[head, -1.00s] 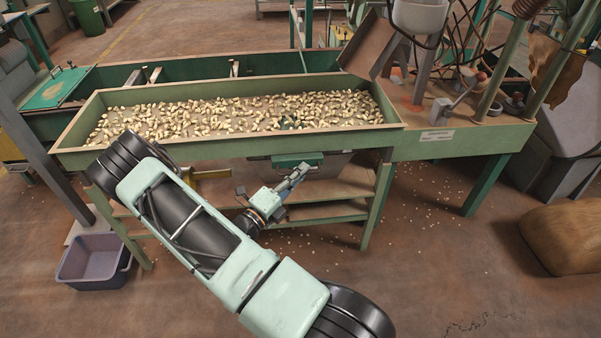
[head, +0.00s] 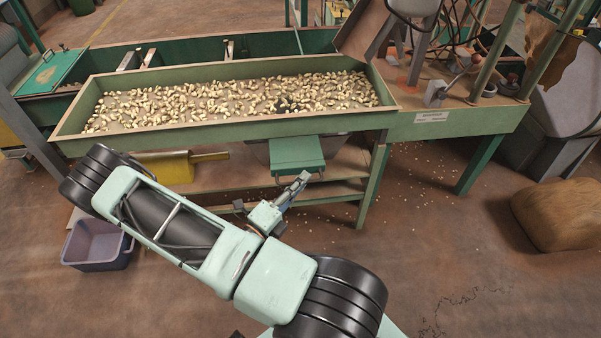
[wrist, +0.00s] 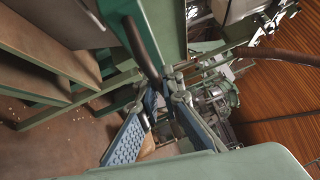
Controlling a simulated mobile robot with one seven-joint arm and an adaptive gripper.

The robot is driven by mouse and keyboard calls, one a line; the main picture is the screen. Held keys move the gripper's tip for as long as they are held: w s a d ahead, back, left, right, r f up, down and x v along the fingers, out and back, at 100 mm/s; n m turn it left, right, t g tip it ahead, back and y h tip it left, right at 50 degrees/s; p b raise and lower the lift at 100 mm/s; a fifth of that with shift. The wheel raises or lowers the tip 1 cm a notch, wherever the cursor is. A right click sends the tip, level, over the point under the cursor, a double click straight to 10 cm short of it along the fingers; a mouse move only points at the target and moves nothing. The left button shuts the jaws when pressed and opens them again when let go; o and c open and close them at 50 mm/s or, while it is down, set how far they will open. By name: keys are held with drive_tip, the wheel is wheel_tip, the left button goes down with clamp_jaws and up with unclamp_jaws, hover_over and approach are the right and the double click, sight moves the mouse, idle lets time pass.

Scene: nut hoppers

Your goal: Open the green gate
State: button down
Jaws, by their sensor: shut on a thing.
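The green gate (head: 296,151) is a flat green plate sticking out from under the front of the nut trough, with a thin handle along its near edge. In the wrist view a green panel (wrist: 158,25) and a dark bar handle (wrist: 141,46) lie just ahead of the jaws. My gripper (head: 302,178) is at the gate's near edge, shut on the handle. In the wrist view my gripper (wrist: 165,92) shows its blue ridged pads close to the bar; the exact contact is partly hidden.
The green trough (head: 240,124) holds many pale nuts. A yellow part with a handle (head: 175,168) sits under it at left. Wooden shelves (head: 335,190) and a table leg (head: 370,190) stand close by. A purple bin (head: 95,245) and a brown sack (head: 560,213) are on the floor.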

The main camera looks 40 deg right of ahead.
drive_tip(key=c, duration=2.1)
unclamp_jaws()
drive_tip(key=v, duration=1.2)
drive_tip(key=shift+w, duration=0.1)
